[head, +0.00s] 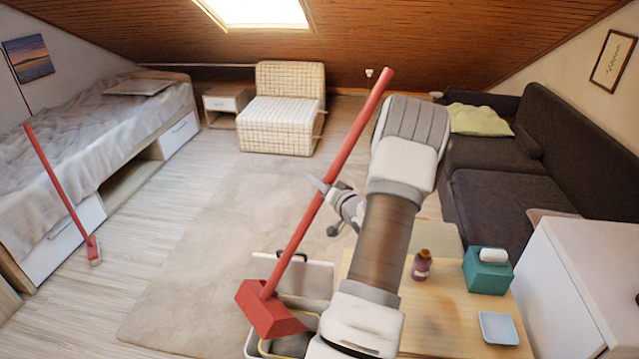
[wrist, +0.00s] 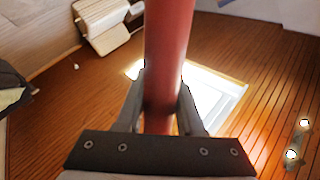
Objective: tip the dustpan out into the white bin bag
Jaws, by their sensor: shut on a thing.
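A red dustpan (head: 268,312) with a long red handle (head: 350,135) hangs in front of me in the head view, its handle slanting up to the right. My gripper (head: 322,191) is shut on the handle around its middle. In the wrist view, the two fingers (wrist: 160,105) press on either side of the red handle (wrist: 168,45). The pan is low, over or in front of a pale open container (head: 318,274) with a dark handle and a yellowish rim. I cannot tell whether this holds the white bin bag. The pan's contents cannot be made out.
A wooden table (head: 450,315) at lower right carries a brown bottle (head: 422,265), a teal tissue box (head: 487,271) and a small dish (head: 498,328). A dark sofa (head: 510,200) is behind it. A red broom (head: 60,185) leans on the bed. The rug (head: 190,270) is clear.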

